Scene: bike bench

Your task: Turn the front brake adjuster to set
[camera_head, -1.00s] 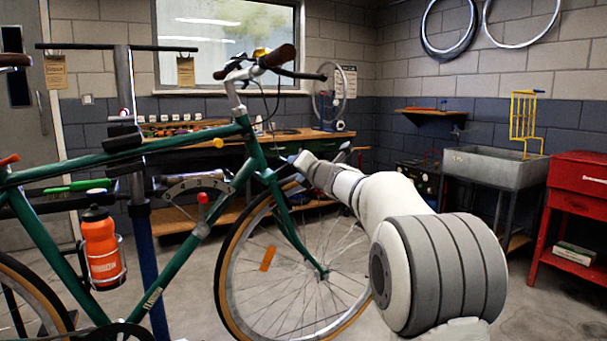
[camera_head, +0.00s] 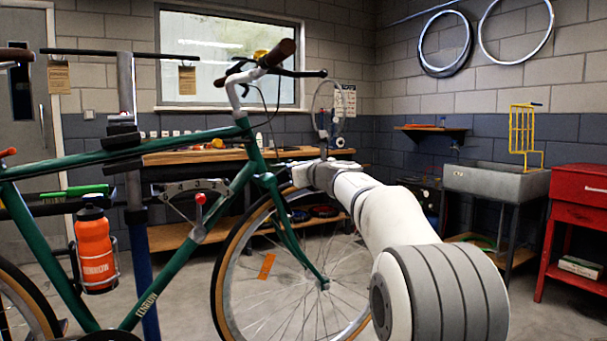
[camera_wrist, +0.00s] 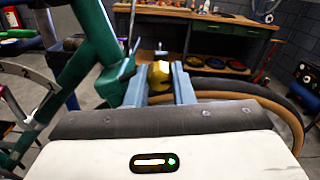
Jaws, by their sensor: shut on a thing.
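The green bike (camera_head: 250,150) stands clamped in a stand, its front wheel (camera_head: 225,265) at the picture's middle. My gripper (camera_wrist: 160,82) is at the front fork, just right of the green tube. In the wrist view its two blue-grey fingers are closed on the sides of a round brass-yellow knob, which looks like the front brake adjuster (camera_wrist: 160,72). A curved white scale (camera_head: 195,187) with numbers and a red-knobbed pointer (camera_head: 200,198) sits by the down tube; part of the scale shows in the wrist view (camera_wrist: 30,88).
The handlebar (camera_head: 275,55) and its brake lever rise above my wrist. The workbench (camera_head: 215,155) stands behind the bike. A grey sink (camera_head: 495,180) and red cabinet (camera_head: 580,185) are at the right.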

